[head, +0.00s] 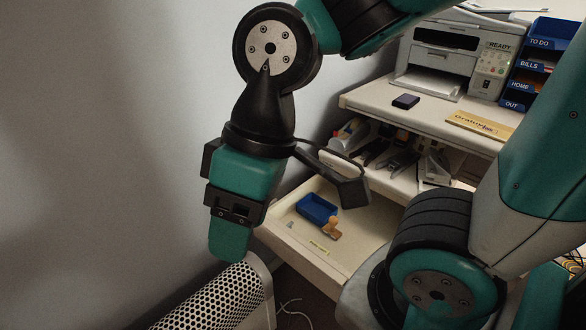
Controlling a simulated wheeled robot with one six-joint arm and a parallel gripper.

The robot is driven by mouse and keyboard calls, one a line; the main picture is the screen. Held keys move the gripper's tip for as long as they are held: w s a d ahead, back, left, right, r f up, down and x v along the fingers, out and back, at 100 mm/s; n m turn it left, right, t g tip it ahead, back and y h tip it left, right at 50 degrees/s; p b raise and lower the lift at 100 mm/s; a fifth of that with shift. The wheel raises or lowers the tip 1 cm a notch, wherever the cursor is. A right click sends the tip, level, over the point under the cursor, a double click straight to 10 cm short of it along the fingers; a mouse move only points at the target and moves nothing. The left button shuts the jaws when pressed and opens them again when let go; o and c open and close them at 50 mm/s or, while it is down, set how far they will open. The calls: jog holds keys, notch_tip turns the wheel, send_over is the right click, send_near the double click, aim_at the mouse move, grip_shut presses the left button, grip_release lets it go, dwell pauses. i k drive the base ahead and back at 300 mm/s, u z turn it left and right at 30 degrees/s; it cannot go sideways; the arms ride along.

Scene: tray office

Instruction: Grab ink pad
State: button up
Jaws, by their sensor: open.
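A small dark purple-black block that looks like the ink pad (405,101) lies flat on the desk top, in front of the printer. My gripper (230,238) points down at the left, well apart from the ink pad and to the left of the open drawer. It is seen side-on, open, with nothing visible in it. A wooden stamp (331,228) lies in the drawer beside a small blue tray (317,208).
The open drawer (359,243) juts out below the desk. A shelf with staplers (403,162) and other items sits under the desk top. A printer (446,62), blue letter trays (540,60) and a wooden nameplate (479,126) stand around the ink pad. A perforated metal bin (222,300) is below my gripper.

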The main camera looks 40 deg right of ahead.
aim_at(405, 101)
jog(key=z, duration=1.95)
jog(key=k, duration=0.5)
jog(key=z, duration=0.95)
jog(key=i, duration=0.7)
jog(key=u, duration=0.9)
jog(key=i, duration=0.6)
jog(key=u, duration=0.65)
